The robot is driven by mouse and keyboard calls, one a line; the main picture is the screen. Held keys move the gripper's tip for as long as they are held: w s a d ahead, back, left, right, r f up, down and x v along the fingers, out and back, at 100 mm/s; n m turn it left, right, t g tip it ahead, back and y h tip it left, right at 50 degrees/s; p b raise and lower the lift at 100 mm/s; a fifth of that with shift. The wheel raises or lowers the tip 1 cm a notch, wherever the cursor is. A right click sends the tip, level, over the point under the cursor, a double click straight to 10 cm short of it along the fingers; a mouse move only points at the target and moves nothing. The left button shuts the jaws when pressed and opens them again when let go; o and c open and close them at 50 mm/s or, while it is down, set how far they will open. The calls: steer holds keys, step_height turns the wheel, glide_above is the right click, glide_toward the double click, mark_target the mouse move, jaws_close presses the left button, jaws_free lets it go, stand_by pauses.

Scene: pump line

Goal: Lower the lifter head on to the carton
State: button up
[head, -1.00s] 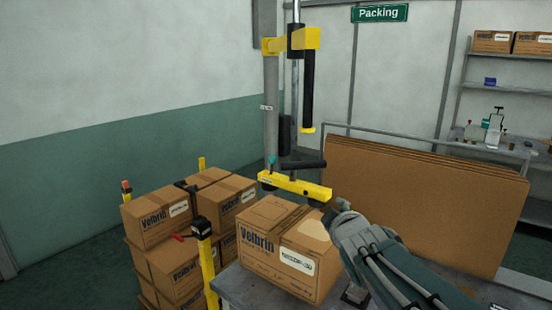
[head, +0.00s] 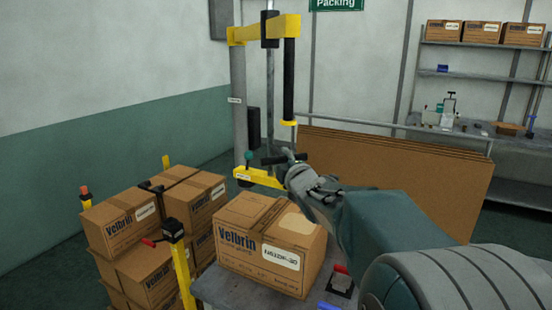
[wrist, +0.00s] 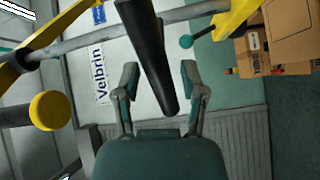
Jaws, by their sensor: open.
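The lifter head (head: 258,177) is a yellow bar hanging from the lifter's column, above and behind the top of the carton (head: 240,262). The exact gap between them is hard to judge. The carton is brown, marked Velbrin, and stands on a grey table. My gripper (head: 285,166) is at the lifter head's black handle and hides the head's right part. In the wrist view, my gripper (wrist: 162,92) is open, with the black handle (wrist: 150,60) between its fingers, apparently not clamped. A teal knob (wrist: 186,41) shows right of the handle.
A stack of cartons (head: 118,222) with yellow posts (head: 181,262) stands left of the table (head: 225,292). Flat cardboard sheets (head: 395,185) lean behind my arm. A shelf (head: 480,85) with boxes is at the back right.

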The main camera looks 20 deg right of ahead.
steer(key=shift+w+a, duration=0.1)
steer(key=shift+w, duration=0.95)
steer(key=shift+w+d, duration=0.2)
steer(key=shift+d+f, duration=0.1)
steer(key=shift+d, duration=0.3)
steer(key=shift+a, duration=0.1)
jaws_close()
steer(key=shift+w+a, duration=0.1)
steer(key=shift+a, duration=0.1)
steer(key=shift+f, duration=0.35)
step_height(320, 180, down, 9)
steer(key=shift+d+r, duration=0.15)
steer(key=shift+r, duration=0.05)
